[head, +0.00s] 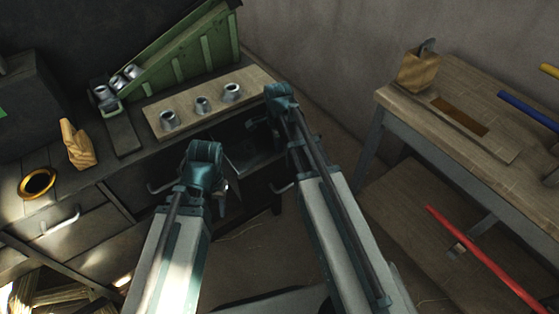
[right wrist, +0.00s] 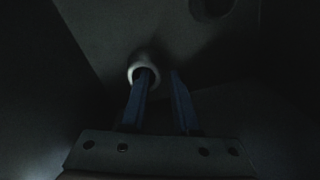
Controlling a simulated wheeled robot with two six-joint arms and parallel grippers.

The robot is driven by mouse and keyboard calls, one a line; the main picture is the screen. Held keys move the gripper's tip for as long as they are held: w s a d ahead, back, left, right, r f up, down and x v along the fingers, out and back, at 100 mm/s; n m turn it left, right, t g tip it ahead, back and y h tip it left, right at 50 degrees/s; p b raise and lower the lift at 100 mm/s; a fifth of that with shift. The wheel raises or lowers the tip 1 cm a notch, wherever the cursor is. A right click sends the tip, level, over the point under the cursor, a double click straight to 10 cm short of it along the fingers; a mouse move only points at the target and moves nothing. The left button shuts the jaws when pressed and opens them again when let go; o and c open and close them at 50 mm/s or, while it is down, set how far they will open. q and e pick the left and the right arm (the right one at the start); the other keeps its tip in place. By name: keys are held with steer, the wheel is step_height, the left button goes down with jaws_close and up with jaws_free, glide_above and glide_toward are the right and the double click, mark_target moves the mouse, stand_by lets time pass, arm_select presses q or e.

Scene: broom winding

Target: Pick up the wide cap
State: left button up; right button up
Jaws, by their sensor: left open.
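Three grey metal caps stand on a pale board in the head view: a left one (head: 168,120), a middle one (head: 202,104) and a right one (head: 232,91). The left and right ones look wider than the middle one. My left gripper (head: 222,190) is open and empty in front of the bench, below the board. My right arm ends just right of the board, its fingers mostly hidden there. In the dark right wrist view, my right gripper (right wrist: 159,72) has its fingers apart. A pale ring-shaped piece (right wrist: 135,68) shows at the left fingertip; contact is unclear.
A green sloped rack (head: 190,55) holds several metal pieces at its lower end. A wooden block (head: 77,145) and a brass ring (head: 38,183) lie on the left bench. A wooden table (head: 470,110) stands at right, with a red bar (head: 480,255) below.

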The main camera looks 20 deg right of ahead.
jaws_close()
